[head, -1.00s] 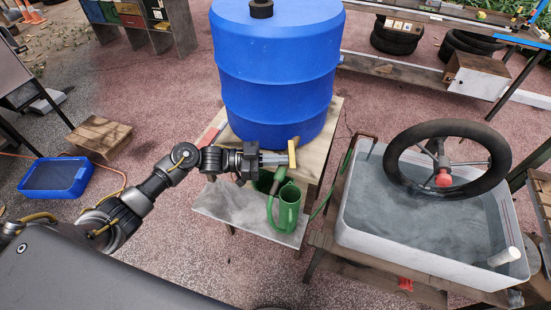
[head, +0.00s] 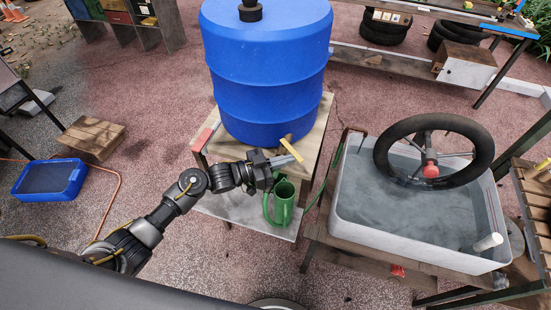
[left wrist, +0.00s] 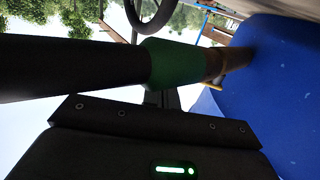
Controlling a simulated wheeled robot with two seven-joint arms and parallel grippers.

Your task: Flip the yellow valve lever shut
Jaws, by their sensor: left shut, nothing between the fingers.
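The yellow valve lever (head: 289,147) is at the lower front of the blue barrel (head: 268,75), slanting down to the right in the head view. My left gripper (head: 296,154) is shut and empty, its fingertips right beside the lever's lower end; I cannot tell whether they touch. The valve body is mostly hidden behind my gripper. In the left wrist view, a dark tube with a green collar (left wrist: 172,63) and a brownish fitting (left wrist: 228,62) run to the blue barrel (left wrist: 275,90); the lever is not clear there. My right gripper is not in view.
A green watering can (head: 284,203) stands on the low shelf (head: 240,215) under the gripper. The barrel stands on a wooden stand (head: 309,140). A green hose runs between stand and tub.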

